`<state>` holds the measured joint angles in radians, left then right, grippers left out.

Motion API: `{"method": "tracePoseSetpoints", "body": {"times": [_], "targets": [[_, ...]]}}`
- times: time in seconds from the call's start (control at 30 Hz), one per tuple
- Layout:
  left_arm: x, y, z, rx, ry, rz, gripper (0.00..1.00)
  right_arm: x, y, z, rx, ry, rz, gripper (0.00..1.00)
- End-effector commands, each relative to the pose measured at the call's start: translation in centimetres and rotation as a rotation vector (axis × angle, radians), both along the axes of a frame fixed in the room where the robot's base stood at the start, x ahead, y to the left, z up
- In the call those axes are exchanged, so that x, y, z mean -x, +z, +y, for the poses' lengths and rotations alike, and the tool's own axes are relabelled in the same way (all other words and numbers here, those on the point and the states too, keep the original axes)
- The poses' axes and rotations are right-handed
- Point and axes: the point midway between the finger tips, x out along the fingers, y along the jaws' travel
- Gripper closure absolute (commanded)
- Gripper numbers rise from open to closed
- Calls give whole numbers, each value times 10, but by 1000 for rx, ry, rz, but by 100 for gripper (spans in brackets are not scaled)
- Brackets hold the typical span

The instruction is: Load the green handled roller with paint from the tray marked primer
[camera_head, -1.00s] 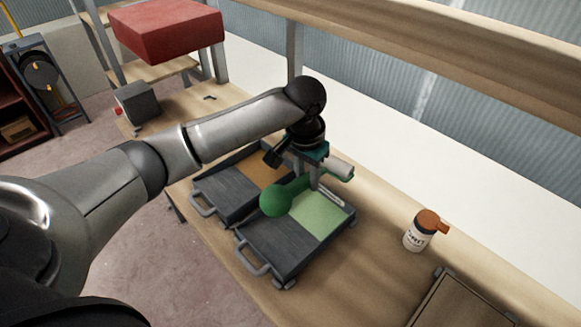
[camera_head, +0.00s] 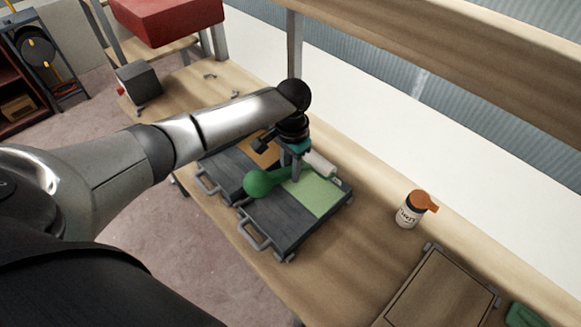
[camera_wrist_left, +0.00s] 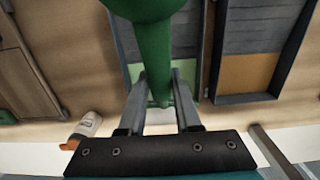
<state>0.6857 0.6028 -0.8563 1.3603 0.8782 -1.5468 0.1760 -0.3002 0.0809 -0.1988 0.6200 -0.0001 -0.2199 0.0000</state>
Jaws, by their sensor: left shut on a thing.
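My left gripper (camera_head: 295,172) is shut on the green handled roller by its handle (camera_head: 259,184), which has a rounded green end. In the left wrist view the fingers (camera_wrist_left: 160,90) close around the green handle (camera_wrist_left: 152,45). The pale roller sleeve (camera_head: 320,164) is over the far end of a dark tray (camera_head: 270,222) holding light green paint (camera_head: 318,195). I cannot tell whether the sleeve touches the paint. A second dark tray (camera_head: 229,166) with ochre paint (camera_head: 263,151) stands beside it, partly hidden by my arm. I cannot read a primer mark on either tray. My right gripper is out of view.
A white bottle (camera_head: 407,217) with an orange top stands on the bench right of the trays. A flat wooden box (camera_head: 440,290) and a green item (camera_head: 525,315) are at the lower right. A grey block (camera_head: 139,78) and a red box (camera_head: 168,18) are farther back left.

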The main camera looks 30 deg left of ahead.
Motion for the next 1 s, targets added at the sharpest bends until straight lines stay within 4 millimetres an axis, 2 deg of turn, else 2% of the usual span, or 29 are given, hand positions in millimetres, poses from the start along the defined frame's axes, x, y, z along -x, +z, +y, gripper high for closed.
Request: {"method": "tracePoseSetpoints", "body": {"times": [0.03,0.57,0.8,1.0], "targets": [[0,-9,0,-1,0,-1,100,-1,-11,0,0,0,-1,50],[0,-61,1,-2,0,-2,100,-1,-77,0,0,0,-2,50],[0,-90,0,0,1,0,100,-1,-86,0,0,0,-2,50],[0,-103,0,1,1,-1,100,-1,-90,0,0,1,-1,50]]}}
